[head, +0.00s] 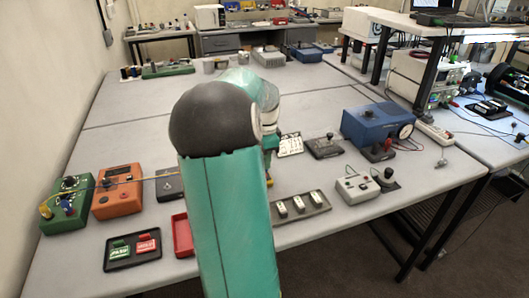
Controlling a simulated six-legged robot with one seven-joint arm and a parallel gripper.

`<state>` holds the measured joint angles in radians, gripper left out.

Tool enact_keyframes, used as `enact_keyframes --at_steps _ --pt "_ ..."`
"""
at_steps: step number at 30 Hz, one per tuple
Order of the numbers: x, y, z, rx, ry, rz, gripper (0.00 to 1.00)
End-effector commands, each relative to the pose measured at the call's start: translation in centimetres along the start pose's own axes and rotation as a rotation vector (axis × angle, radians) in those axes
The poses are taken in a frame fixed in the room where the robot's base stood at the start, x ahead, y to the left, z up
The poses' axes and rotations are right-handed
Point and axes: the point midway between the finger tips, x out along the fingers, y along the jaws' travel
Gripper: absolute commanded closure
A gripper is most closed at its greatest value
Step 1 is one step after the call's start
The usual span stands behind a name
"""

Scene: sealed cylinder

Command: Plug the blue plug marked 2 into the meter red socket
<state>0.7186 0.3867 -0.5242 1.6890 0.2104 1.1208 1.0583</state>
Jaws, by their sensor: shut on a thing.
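My teal arm with its dark grey joint fills the middle of the head view. Only a sliver of my gripper (268,165) shows past its right side. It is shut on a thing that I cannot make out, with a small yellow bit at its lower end. An orange meter box (118,190) with a dark display stands at the left; its red socket is too small to make out. A yellow cable (150,178) runs across it from the green box to behind my arm. I cannot identify the blue plug marked 2; small blue parts (67,205) show on the green box.
A green box (70,222) stands left of the meter. A black tray (133,258) with green and red blocks and a red tray (182,236) lie in front. A switch strip (302,205), a grey box (357,189) and a blue machine (375,124) stand right.

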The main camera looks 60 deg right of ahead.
Motion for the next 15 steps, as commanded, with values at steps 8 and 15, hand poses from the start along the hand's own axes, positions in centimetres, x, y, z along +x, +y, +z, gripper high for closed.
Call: enact_keyframes --at_steps 8,15 --pt "1.9 -0.2 0.3 -0.004 -0.001 0.002 1.00" --pt "2.1 -0.2 0.3 -0.004 -0.002 0.002 1.00"
